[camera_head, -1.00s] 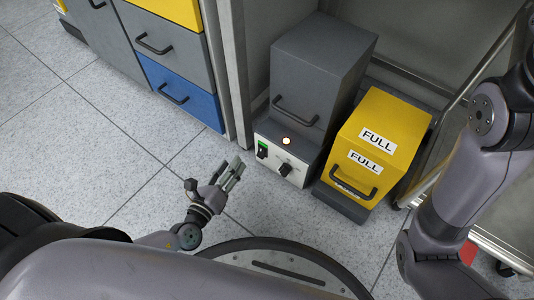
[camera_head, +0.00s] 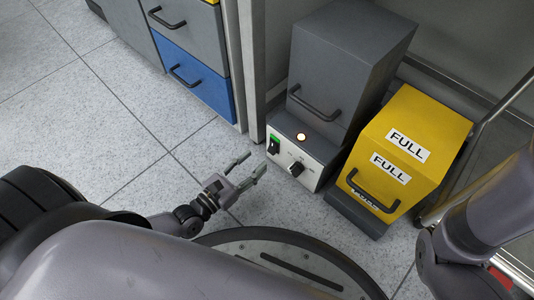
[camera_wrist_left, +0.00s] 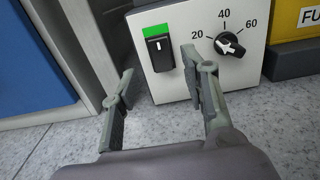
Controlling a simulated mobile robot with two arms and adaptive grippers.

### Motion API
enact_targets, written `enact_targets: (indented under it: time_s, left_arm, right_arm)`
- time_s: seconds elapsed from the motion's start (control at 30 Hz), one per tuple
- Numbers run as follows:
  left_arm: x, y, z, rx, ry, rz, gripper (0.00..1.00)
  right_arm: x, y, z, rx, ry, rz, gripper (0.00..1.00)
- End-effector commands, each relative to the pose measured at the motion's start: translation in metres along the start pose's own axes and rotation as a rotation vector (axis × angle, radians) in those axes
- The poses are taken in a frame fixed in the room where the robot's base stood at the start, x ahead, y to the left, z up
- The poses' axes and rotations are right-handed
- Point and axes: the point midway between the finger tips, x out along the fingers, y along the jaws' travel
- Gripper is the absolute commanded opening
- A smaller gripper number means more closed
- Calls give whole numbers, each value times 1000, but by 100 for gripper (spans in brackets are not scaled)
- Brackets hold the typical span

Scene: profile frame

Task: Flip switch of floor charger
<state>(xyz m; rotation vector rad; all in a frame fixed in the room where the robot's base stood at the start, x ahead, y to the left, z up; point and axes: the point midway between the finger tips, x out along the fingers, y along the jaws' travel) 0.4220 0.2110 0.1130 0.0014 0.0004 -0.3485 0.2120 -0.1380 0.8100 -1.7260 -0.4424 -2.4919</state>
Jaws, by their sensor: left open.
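The floor charger (camera_head: 308,151) is a dark grey box with a white front panel, standing on the floor at the centre right of the head view. Its switch (camera_head: 274,145) is a black rocker with a green patch above it, at the panel's left. The switch also shows in the left wrist view (camera_wrist_left: 160,52), beyond and between the fingertips. My left gripper (camera_head: 251,165) is open and empty, short of the panel and just left of it in the head view. Its two fingers also show in the left wrist view (camera_wrist_left: 158,75). My right gripper is out of view.
A black dial (camera_wrist_left: 230,46) marked 20, 40 and 60 sits right of the switch. A round lamp (camera_head: 301,137) glows on top. A yellow box (camera_head: 425,135) labelled FULL stands to the right. A blue drawer (camera_head: 193,78) and a grey post stand to the left.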

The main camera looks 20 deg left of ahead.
Motion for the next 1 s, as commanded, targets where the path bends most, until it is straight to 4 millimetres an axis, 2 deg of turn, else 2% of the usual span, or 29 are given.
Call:
enact_targets:
  time_s: [0.03, 0.2, 0.4, 0.73, 1.0]
  left_arm:
    - [12, 0, -3, -2, -6, 2, 42]
    - [42, 0, -2, -2, -4, 2, 42]
    - [60, 0, -1, -1, -1, 2, 42]
    - [64, 0, 0, -1, 1, 1, 42]
    - [64, 0, 0, -1, 1, 1, 24]
  right_arm:
    - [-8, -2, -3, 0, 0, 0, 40]
    - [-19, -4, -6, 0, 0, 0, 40]
    - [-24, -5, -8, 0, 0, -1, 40]
    - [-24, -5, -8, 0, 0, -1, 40]
    - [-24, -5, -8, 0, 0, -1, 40]
